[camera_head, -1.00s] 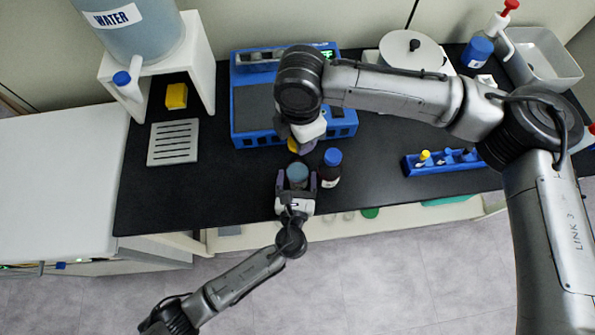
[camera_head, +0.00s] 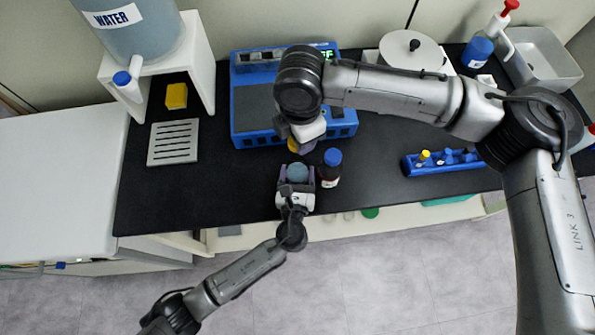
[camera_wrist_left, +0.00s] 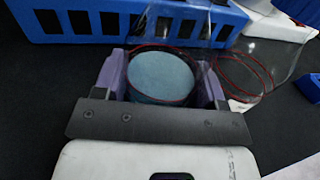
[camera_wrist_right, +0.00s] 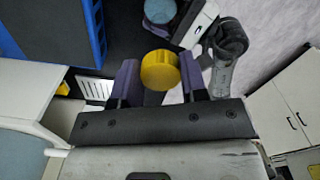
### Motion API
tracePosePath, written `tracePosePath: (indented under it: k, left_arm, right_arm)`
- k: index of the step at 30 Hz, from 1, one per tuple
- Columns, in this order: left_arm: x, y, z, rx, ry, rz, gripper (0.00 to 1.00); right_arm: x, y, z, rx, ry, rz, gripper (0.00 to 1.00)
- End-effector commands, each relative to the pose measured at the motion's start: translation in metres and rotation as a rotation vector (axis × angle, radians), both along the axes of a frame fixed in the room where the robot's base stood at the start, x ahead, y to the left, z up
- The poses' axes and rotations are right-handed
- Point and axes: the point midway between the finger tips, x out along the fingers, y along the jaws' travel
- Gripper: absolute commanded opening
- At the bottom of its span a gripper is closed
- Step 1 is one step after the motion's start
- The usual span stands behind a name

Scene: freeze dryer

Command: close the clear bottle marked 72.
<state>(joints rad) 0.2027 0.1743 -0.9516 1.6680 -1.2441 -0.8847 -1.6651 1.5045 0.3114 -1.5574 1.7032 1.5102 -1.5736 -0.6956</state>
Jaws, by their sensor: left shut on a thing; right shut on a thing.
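A clear bottle with teal contents (camera_head: 298,172) is between the fingers of my left gripper (camera_head: 297,180), which is shut on it near the bench's front edge. Its top shows as a teal disc (camera_wrist_left: 162,77) in the left wrist view. No number is readable on it. My right gripper (camera_wrist_right: 160,82) is shut on a yellow cap (camera_wrist_right: 160,70), which also shows in the head view (camera_head: 293,146). The right gripper is just behind the bottle in the head view, and the cap is apart from it. The teal bottle also shows in the right wrist view (camera_wrist_right: 160,12).
A dark bottle with a blue cap (camera_head: 331,160) stands close right of the held bottle. A blue machine (camera_head: 250,125) is behind the grippers. A blue rack (camera_head: 413,166) sits to the right. A white slotted tray (camera_head: 172,157) lies left; the bench between is clear.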

Motion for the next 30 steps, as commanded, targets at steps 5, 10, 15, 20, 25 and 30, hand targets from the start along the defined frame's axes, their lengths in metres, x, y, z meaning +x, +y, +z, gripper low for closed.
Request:
tracePosePath:
  k: [5,10,15,20,25,30]
  left_arm:
    - [0.000,0.000,0.000,0.000,0.000,0.000,0.23]
    - [0.000,0.000,0.000,0.000,0.000,0.000,0.22]
    - [0.000,0.000,0.000,0.000,0.000,0.000,0.22]
    - [0.000,0.000,0.000,0.000,0.000,0.000,0.22]
    - [0.000,0.000,0.000,0.000,0.000,0.000,0.22]
    - [0.000,0.000,0.000,0.000,0.000,0.000,0.22]
  right_arm:
    - [0.000,0.000,0.000,0.000,0.000,0.000,0.18]
    - [0.000,0.000,-0.003,0.000,0.001,0.000,0.18]
    - [0.000,0.000,-0.020,0.001,0.002,0.000,0.18]
    - [-0.001,0.000,-0.042,0.001,0.002,0.000,0.18]
    - [0.000,0.000,-0.050,0.002,-0.002,0.000,0.18]
    - [0.000,0.000,-0.049,0.001,-0.003,0.000,0.18]
